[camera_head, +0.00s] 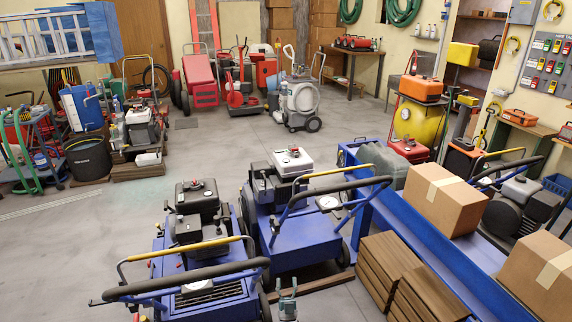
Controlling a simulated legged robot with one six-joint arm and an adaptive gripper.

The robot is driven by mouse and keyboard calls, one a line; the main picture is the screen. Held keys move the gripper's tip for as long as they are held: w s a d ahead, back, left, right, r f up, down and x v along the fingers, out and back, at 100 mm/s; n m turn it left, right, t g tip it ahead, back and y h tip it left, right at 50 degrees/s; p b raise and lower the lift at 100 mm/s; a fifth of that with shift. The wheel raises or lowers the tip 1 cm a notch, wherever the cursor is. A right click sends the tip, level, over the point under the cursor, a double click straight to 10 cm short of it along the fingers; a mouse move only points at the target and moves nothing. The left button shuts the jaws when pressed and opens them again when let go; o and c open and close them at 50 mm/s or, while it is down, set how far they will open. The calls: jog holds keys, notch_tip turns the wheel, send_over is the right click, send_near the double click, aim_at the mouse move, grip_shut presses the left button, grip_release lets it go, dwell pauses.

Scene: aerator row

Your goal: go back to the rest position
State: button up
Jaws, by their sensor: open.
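My gripper (287,284) shows small at the bottom edge of the head view, pointing up, with its two fingertips apart and nothing between them. It is open. It is just right of the nearest blue aerator (205,290), which has a black engine and a yellow-and-black handle. A second blue aerator (300,240) with a white-topped engine stands behind it. Most of my arm is below the picture's edge.
A blue bench (420,235) at right bears cardboard boxes (447,200). Stacked brown boards (395,265) lie before it. A black tub (88,158) and several machines line the left and back. The grey floor (235,150) is clear in the middle.

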jog(key=w+r+g, duration=0.2)
jog(key=w+r, duration=0.5)
jog(key=r, duration=0.3)
jog(key=w+r+g, duration=0.3)
jog(key=w+r, duration=0.4)
jog(key=r, duration=0.3)
jog(key=s+d+r+g, duration=0.3)
jog(key=r, duration=0.7)
jog(key=s+d+r+g, duration=0.2)
jog(key=d+r, duration=0.1)
jog(key=r, duration=0.7)
jog(key=s+d+r+g, duration=0.2)
jog(key=s+r, duration=0.1)
jog(key=s, duration=0.5)
jog(key=s+d+r+g, duration=0.2)
jog(key=s+r, duration=0.1)
jog(key=s, duration=0.5)
jog(key=s+d+r+g, duration=0.2)
jog(key=s+r, duration=0.1)
jog(key=s, duration=0.4)
jog(key=s+d+f+g+h, duration=0.1)
jog(key=s+f+g, duration=0.1)
jog(key=s, duration=1.2)
jog(key=s+d+f+g, duration=0.2)
jog(key=s+f+g, duration=0.1)
jog(key=s, duration=1.2)
jog(key=shift+d+f+h, duration=0.15)
jog(key=shift+f+h, duration=0.25)
jog(key=shift+f, duration=0.3)
